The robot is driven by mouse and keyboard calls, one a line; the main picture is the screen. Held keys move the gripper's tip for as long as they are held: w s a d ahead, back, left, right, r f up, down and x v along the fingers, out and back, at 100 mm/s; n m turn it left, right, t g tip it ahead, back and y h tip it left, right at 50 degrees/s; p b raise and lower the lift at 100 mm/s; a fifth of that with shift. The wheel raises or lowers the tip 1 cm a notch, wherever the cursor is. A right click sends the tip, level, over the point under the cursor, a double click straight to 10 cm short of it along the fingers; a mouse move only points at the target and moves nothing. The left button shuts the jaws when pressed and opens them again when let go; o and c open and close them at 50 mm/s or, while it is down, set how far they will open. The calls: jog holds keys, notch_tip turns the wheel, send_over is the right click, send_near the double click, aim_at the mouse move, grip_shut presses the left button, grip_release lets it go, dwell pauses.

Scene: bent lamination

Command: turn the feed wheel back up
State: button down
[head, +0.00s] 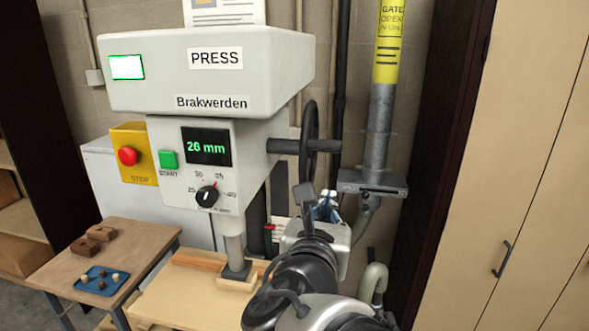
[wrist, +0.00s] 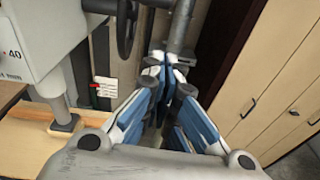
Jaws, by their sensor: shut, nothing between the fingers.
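The feed wheel (head: 309,122) is a dark wheel seen nearly edge-on, on a shaft at the right side of the press head. In the wrist view its lower part (wrist: 125,36) shows at the top, left of centre. My gripper (head: 326,200) is just below and right of the wheel, and I cannot tell whether it touches it. In the wrist view my gripper's blue-and-white fingers (wrist: 167,62) are shut with nothing between them. The press (head: 210,85) display (head: 206,147) reads 26 mm. Its ram (head: 234,250) is down at a small wooden block (head: 238,279).
A grey pipe (head: 379,125) with a yellow sign and a slide gate (head: 372,184) stands right of the wheel. Tan cabinets (head: 510,150) fill the right side. A small table (head: 145,238) with a blue tray (head: 84,285) stands at left. A red stop button (head: 128,156) is on the press's left.

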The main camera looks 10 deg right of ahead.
jog(key=a, duration=0.1)
send_near(323, 150)
jog(key=w+d+f, duration=0.4)
jog(key=w, duration=0.1)
jog(key=shift+w+r+n+t, duration=0.25)
jog(key=shift+w+n+t, duration=0.05)
jog(key=shift+w+n, duration=0.1)
jog(key=shift+s+a+r, duration=0.1)
jog(key=shift+r, duration=0.05)
jog(key=shift+r+y+p, duration=0.3)
jog(key=shift+r+p, duration=0.05)
jog(key=shift+p, duration=0.8)
jog(key=shift+r+g+p, duration=0.65)
jog(key=shift+g+p, duration=0.15)
jog(key=shift+p, duration=1.05)
